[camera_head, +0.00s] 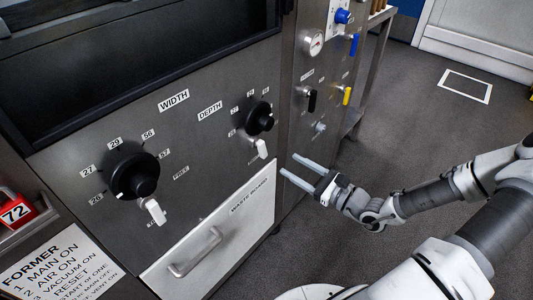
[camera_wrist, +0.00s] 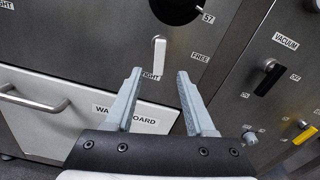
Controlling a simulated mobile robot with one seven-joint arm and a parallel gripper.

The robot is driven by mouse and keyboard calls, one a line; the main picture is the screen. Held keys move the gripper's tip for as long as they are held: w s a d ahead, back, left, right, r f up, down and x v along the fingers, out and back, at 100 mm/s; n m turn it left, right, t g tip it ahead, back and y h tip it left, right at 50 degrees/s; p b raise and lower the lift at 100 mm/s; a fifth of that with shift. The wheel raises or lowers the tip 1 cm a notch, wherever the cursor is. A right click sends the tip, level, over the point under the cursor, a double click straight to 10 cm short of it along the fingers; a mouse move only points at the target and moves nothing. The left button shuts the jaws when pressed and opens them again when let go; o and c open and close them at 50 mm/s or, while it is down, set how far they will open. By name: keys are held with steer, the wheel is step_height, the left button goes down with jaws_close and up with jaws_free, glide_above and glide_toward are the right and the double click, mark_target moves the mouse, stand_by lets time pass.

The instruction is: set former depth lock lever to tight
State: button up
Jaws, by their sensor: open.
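The depth lock lever (camera_head: 262,148) is a short white lever below the black depth knob (camera_head: 260,119) on the grey panel. In the wrist view the lever (camera_wrist: 159,54) hangs straight down, with its lower end by a partly hidden label ending in "GHT" (camera_wrist: 152,76). The FREE label (camera_wrist: 200,57) is to its right. My gripper (camera_head: 290,165) is open and empty, its fingers pointing at the panel. In the head view the fingertips are right of and below the lever, apart from it. In the wrist view the lever lines up with the gap between the fingertips (camera_wrist: 160,73).
The white waste board drawer (camera_head: 238,222) with its handle (camera_head: 195,252) is below left. The larger width knob (camera_head: 134,175) has its own white lever (camera_head: 155,211) farther left. Black (camera_head: 312,101) and yellow (camera_head: 347,96) valve levers are on the panel to the right. Open floor lies right.

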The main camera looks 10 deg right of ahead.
mark_target(264, 149)
steer(key=b+x, duration=0.2)
steer(key=x, duration=0.8)
jaws_close()
